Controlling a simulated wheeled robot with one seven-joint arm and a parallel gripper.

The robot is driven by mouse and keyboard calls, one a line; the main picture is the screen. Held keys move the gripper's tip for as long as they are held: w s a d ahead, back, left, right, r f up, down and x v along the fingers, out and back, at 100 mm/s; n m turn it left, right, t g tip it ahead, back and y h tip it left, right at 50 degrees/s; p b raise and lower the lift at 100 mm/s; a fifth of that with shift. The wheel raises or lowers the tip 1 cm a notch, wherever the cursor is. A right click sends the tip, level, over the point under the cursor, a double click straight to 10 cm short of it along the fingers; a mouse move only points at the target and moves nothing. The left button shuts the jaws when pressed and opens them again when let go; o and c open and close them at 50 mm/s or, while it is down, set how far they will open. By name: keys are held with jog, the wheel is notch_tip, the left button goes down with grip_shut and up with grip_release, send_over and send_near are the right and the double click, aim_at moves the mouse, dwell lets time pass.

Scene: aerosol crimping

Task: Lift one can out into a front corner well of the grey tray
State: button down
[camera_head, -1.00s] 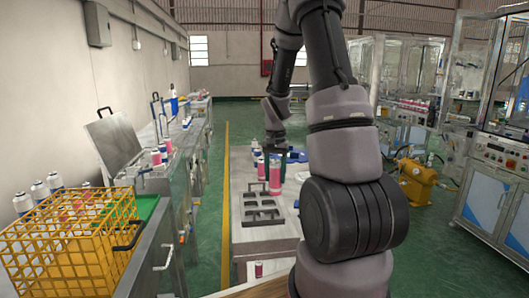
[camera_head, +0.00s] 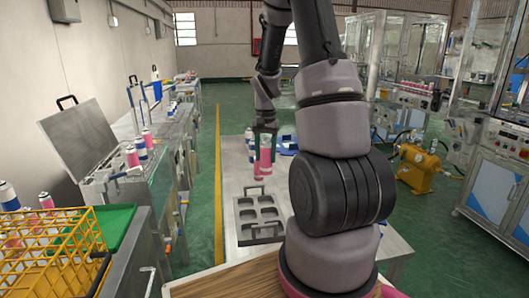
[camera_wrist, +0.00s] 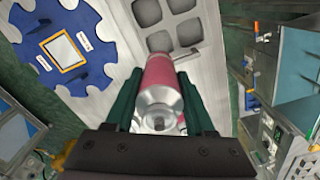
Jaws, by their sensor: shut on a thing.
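The grey tray (camera_head: 238,222) lies on the bench with several wells, which look empty. It also shows at the top of the wrist view (camera_wrist: 148,20). My gripper (camera_head: 265,128) is beyond the tray in the head view, pointing down. In the wrist view, the green fingers of my gripper (camera_wrist: 160,108) are shut on a pink can (camera_wrist: 158,72) with a silver top, one finger on each side. The held can (camera_head: 265,152) hangs below the gripper in the head view. Another can, blue and white (camera_head: 251,150), stands just left of it. The held can's base is hard to make out.
A blue scalloped plate (camera_wrist: 98,75) with a yellow-framed square lies on the bench beside the tray. A yellow wire basket (camera_head: 75,218) and an open-lidded station (camera_head: 82,140) with cans stand at the left. The bench between the plate and tray is clear.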

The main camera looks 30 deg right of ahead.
aim_at(266, 161)
jog(key=shift+f, duration=6.4)
jog(key=shift+s+f, duration=0.1)
jog(key=shift+f, duration=0.4)
jog(key=shift+c, duration=0.9)
grip_release()
notch_tip(266, 161, up, 11)
jog(key=shift+f, duration=0.1)
